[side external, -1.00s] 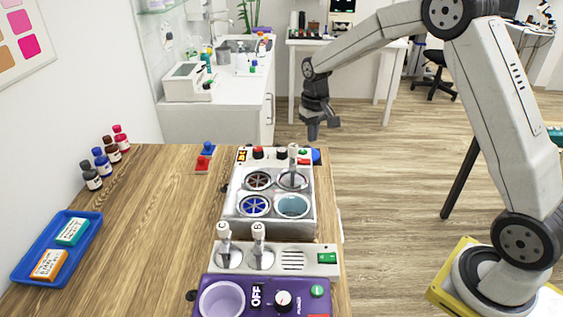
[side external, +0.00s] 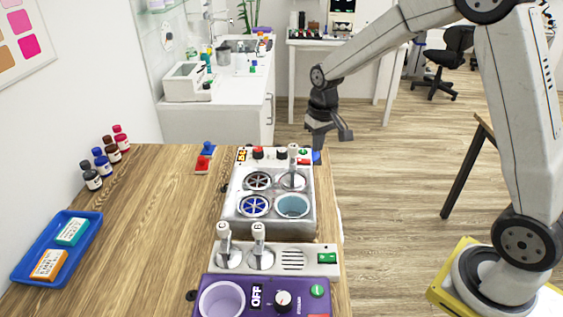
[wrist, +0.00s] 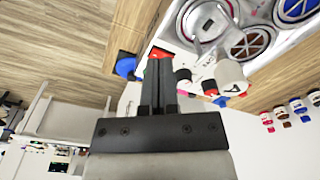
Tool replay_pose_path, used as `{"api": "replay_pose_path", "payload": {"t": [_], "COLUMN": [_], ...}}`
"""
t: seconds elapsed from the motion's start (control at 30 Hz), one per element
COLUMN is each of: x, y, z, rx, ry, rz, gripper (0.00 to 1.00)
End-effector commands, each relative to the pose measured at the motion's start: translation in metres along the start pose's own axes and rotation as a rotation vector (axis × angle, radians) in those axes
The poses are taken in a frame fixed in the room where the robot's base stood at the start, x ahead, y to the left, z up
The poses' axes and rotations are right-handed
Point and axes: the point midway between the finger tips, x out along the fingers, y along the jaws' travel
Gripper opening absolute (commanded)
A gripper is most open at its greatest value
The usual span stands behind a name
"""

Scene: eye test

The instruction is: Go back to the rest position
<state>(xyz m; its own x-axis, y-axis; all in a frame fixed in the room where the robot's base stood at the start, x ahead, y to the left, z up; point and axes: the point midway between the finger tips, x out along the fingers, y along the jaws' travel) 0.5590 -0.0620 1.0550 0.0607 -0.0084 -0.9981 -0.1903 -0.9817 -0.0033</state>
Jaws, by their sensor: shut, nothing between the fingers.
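My gripper (side external: 318,143) is dark grey and hangs in the air just past the far right corner of the wooden table, near the white machine. It is shut and empty. In the wrist view its fingers (wrist: 160,85) are together, with the machine, a red part and a blue knob behind them. I see no contact with anything.
The white machine (side external: 235,212) with round wells and a handled stirrer (side external: 293,165) stands at the table's right edge. A handle panel (side external: 328,271) and a purple device (side external: 240,282) are nearer. A blue tray (side external: 22,268) and bottles (side external: 103,162) are at left.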

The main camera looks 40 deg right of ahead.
Motion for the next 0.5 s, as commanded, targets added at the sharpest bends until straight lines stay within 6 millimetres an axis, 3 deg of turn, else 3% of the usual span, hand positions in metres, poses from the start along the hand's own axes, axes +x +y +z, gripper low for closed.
{"api": "replay_pose_path", "payload": {"t": [0.5], "x": [0.003], "y": [-0.026], "z": [0.122], "rx": [-0.136], "ry": [0.121], "rz": [-0.016], "gripper": [0.0]}}
